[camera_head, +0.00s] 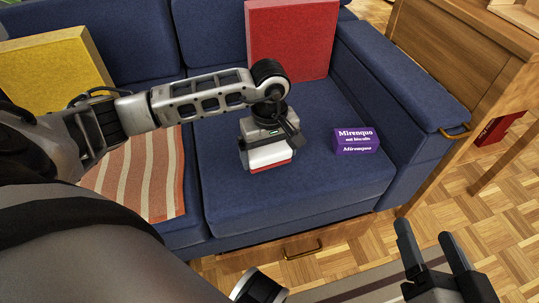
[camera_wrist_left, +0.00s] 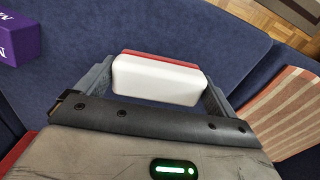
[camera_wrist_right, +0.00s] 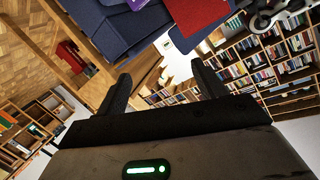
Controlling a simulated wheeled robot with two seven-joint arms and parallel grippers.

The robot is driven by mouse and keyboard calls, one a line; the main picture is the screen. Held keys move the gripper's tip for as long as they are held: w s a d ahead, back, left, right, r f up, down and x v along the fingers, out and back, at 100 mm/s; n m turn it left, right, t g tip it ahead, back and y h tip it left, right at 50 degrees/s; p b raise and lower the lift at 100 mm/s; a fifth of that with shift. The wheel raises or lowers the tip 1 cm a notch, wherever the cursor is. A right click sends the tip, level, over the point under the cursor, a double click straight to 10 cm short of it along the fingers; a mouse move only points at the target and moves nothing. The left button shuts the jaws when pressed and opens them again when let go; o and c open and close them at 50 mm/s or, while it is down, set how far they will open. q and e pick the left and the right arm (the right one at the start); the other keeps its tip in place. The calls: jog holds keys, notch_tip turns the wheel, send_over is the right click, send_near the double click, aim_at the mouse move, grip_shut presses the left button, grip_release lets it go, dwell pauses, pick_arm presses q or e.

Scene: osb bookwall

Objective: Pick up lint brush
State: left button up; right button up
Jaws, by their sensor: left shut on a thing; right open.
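The lint brush (camera_wrist_left: 155,80) is a white block with a red face, seen between my left fingers in the left wrist view. In the head view its white and red lower part (camera_head: 268,156) shows below my left gripper (camera_head: 268,140), over the blue sofa seat. My left gripper is shut on it, with a finger at each end. Whether the brush touches the seat I cannot tell. My right gripper (camera_head: 432,246) is open and empty, in front of the sofa at the lower right; its spread fingers also show in the right wrist view (camera_wrist_right: 160,88).
A purple biscuit box (camera_head: 356,141) sits on the seat to the right of the brush. A red cushion (camera_head: 291,40) and a yellow cushion (camera_head: 50,75) lean on the backrest. A striped blanket (camera_head: 140,178) lies at left. The sofa's right armrest (camera_head: 400,75) stands beside a wooden cabinet (camera_head: 470,50).

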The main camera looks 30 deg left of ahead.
pick_arm(q)
jog(key=s+d+r+p, duration=0.3)
jog(key=s+d+r, duration=0.1)
jog(key=s+r, duration=0.6)
jog(key=s, duration=0.3)
jog(key=shift+s+d+p, duration=0.15)
jog(key=shift+d+p, duration=0.2)
jog(key=shift+p, duration=0.05)
pick_arm(e)
jog(key=shift+s+d+f+n+g+h, duration=0.25)
jog(key=shift+d+f+n+g+h, duration=0.5)
jog(key=shift+f, duration=0.25)
